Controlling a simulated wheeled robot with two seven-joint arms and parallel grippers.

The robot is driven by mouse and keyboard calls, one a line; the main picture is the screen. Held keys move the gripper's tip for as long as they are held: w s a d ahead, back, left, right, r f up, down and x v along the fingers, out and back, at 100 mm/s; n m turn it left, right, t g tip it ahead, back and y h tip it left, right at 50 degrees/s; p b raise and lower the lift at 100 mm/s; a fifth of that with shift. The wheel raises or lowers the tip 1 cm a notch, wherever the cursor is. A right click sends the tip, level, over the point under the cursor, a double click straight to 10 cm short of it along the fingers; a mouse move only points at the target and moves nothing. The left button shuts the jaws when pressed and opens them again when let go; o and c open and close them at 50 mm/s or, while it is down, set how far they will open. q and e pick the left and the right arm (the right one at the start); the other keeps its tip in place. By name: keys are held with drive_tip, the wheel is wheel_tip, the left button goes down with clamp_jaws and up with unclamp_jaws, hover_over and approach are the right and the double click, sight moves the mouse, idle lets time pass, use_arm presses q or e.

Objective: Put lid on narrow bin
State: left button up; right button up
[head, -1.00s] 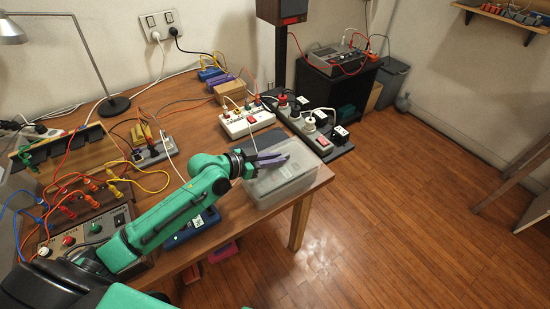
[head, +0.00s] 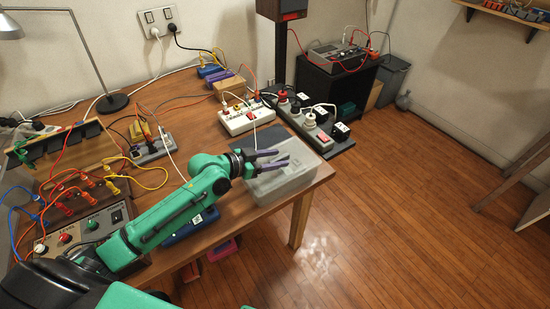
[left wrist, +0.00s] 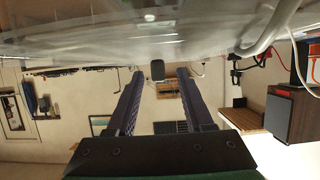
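The narrow bin (head: 285,187) is a pale, translucent box at the right front corner of the wooden table. A flat, clear top surface, seemingly the lid (head: 305,168), lies over it; whether it is fully seated I cannot tell. My left gripper (head: 284,156) is over the bin's back left part, its two purple fingers spread with nothing between them. In the left wrist view the open fingers (left wrist: 158,72) show below a large, close translucent surface (left wrist: 150,35), with no contact visible. The gripper hides part of the bin's top. My right gripper is not in view.
A dark grey flat piece (head: 270,138) lies behind the bin. A white power strip (head: 246,121) and a black socket board (head: 318,132) stand beyond it. A blue device (head: 193,228) is left of the bin under my arm. The table edge is close to the bin's front and right.

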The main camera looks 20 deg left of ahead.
use_arm(q)
drive_tip(key=p+v, duration=0.1)
drive_tip(key=v, duration=1.3)
drive_tip(key=shift+s+a+r, duration=0.15)
drive_tip(key=shift+s+r, duration=0.05)
